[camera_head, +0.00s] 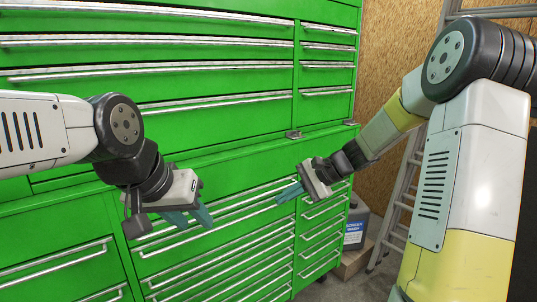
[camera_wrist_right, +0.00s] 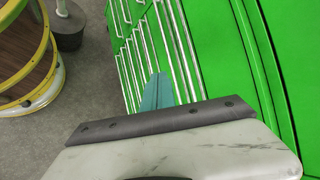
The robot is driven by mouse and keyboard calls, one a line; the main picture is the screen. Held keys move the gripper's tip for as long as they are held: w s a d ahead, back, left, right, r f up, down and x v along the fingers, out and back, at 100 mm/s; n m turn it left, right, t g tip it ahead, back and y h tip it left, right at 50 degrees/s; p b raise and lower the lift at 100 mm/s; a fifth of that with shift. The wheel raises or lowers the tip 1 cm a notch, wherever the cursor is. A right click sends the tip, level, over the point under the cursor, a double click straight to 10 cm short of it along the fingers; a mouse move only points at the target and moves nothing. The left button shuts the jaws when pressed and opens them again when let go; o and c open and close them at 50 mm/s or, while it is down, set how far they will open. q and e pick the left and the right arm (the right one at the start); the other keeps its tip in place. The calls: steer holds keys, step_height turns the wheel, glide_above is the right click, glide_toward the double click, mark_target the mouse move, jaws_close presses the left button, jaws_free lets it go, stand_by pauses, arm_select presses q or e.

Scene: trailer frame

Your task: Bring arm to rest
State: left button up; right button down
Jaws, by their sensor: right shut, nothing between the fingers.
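My left gripper (camera_head: 191,222) hangs in front of the green tool cabinet (camera_head: 240,157) in the head view, its two teal fingers spread apart with nothing between them. My right gripper (camera_head: 283,195) is to the right of it, in front of the cabinet's lower drawers. Its teal fingers are together and hold nothing. They also show in the right wrist view (camera_wrist_right: 156,92), pointing along the drawer fronts. Neither gripper is seen to hold a drawer handle. My right arm comes in from the right edge, bent at the elbow.
A ladder (camera_head: 397,205) leans by the wood-panelled wall (camera_head: 388,40) at right. A labelled jug (camera_head: 355,228) stands on a box (camera_head: 352,262) beside the cabinet. The right wrist view shows a yellow-rimmed round object (camera_wrist_right: 32,62) and bare grey floor (camera_wrist_right: 80,92) at left.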

steer(key=s+d+r+n+t+h, duration=0.1)
steer(key=s+d+r+n+h, duration=0.1)
steer(key=s, duration=0.6)
steer(key=s+d+r+n+t+h, duration=0.1)
steer(key=s+d+r+n+h, duration=0.2)
steer(key=s, duration=0.4)
steer(key=s+d+r+n+t+h, duration=0.1)
steer(key=s+d+r+n, duration=0.3)
steer(key=s, duration=0.4)
steer(key=shift+s+d+r+t+h, duration=0.15)
steer(key=shift+s+d+t+h, duration=0.2)
steer(key=shift+h, duration=0.55)
